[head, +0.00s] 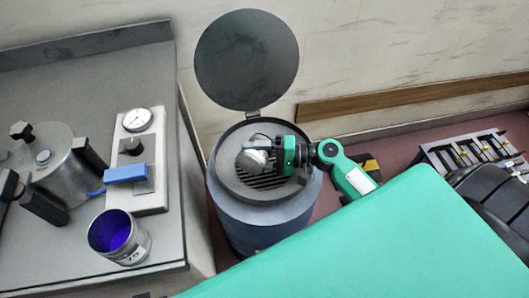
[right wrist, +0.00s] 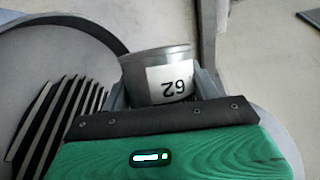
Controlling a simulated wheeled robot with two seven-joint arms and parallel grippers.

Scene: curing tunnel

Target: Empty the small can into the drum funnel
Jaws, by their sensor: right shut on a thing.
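The small can (head: 256,160) is bare metal. In the right wrist view the small can (right wrist: 150,60) bears a white label with "62", which reads upside down. My right gripper (head: 277,155) is shut on it and holds it over the drum funnel (head: 236,183), a dark round top with a slotted grate. The can looks tipped in the head view; I cannot see inside it or tell whether anything is flowing out. The blue-grey drum (head: 255,225) stands on the floor, its round lid (head: 246,60) hinged up behind. My left gripper is not in view.
A second can (head: 130,245) with blue-violet inside stands on the grey bench (head: 85,75) at left. Beside it are a gauge panel (head: 150,190) with a blue handle and a metal pot (head: 55,175). A rack (head: 470,150) lies at right. The wall is close behind the drum.

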